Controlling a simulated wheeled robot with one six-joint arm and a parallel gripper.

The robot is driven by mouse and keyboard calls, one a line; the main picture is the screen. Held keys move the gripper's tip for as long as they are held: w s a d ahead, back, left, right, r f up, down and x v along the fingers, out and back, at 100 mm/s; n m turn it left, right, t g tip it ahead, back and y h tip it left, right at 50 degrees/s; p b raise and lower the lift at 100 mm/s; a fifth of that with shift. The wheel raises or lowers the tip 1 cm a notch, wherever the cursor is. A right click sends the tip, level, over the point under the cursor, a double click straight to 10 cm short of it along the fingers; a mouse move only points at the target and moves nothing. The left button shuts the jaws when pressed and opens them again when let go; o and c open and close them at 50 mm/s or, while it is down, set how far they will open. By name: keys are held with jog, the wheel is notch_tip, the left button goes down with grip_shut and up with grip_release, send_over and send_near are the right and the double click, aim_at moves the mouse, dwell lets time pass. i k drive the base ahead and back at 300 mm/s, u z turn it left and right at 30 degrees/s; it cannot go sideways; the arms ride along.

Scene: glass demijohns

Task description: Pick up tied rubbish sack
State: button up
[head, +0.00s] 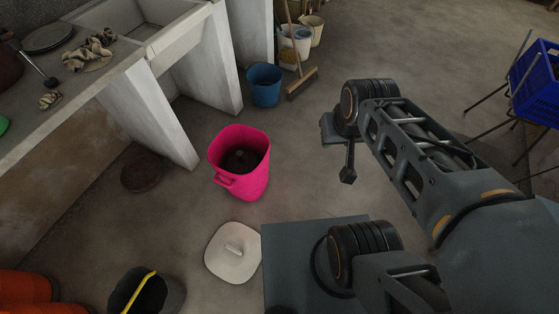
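A bright pink bin (226,183) stands open on the concrete floor near the middle of the head view. Dark contents (238,162) fill its inside, with a small lighter bump in the middle; this looks like a tied sack, but the shade makes it hard to be sure. My gripper (347,177) hangs in the air to the right of the bin, apart from it. Only one dark finger shows clearly, so its opening cannot be read. Nothing is seen held in it.
A whitish lid (222,262) lies on the floor below the bin. A dark container with a yellow strip (133,290) is at bottom left. A concrete sink counter (95,80), blue bucket (264,87), broom (301,82) and blue crate (537,88) stand around. Floor right of the bin looks clear.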

aim_at(241, 162)
jog(key=u, duration=5.25)
jog(key=k, duration=2.7)
jog(key=z, duration=0.9)
